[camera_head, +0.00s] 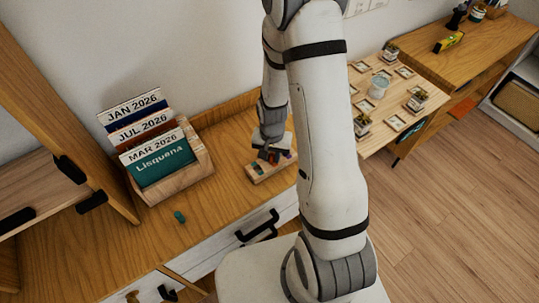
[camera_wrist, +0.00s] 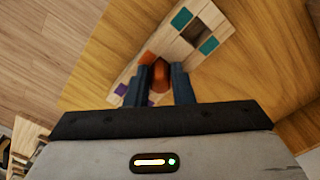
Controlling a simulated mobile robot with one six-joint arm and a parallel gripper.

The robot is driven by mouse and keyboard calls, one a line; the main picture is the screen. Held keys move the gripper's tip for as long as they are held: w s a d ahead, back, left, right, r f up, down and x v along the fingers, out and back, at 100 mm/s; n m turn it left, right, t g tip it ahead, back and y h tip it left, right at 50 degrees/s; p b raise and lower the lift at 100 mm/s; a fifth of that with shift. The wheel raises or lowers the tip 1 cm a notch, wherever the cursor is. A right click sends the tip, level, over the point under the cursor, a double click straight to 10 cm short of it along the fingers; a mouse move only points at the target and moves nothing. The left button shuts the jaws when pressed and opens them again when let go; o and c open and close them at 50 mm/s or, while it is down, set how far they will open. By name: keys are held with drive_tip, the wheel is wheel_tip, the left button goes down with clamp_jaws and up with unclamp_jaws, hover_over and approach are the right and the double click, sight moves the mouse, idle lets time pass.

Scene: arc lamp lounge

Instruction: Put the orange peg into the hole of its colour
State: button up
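In the wrist view the orange peg (camera_wrist: 159,78) is between the two dark fingers of my gripper (camera_wrist: 158,88), which are closed on its sides. The pale wooden peg board (camera_wrist: 167,48) lies beyond and below it, with coloured squares on its top. An orange square (camera_wrist: 147,58) shows just beside the peg's far end. A dark square opening (camera_wrist: 198,31) shows farther up the board. In the head view my gripper (camera_head: 270,152) is over the board (camera_head: 272,172), and my arm hides part of this area. I cannot tell whether the peg touches the board.
A teal peg (camera_head: 180,216) lies on the wooden desk (camera_head: 215,205), left of the board. A wooden holder (camera_head: 178,184) with calendar cards stands at the left. A side table (camera_head: 420,92) with small frames and a glass (camera_head: 379,85) stands at the right.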

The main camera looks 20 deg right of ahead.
sight(272, 155)
drive_tip(key=o, duration=0.4)
drive_tip(key=shift+c, duration=0.2)
drive_tip(key=shift+r, duration=0.15)
wheel_tip(272, 155, up, 12)
drive_tip(key=b, duration=0.2)
drive_tip(key=s+r+n+t, duration=0.3)
drive_tip(key=s+r+n, duration=0.2)
drive_tip(key=s+r, duration=0.9)
wheel_tip(272, 155, up, 2)
drive_tip(key=shift+s+a+r, duration=0.15)
drive_tip(key=shift+s+a, duration=0.05)
drive_tip(key=shift+a, duration=0.2)
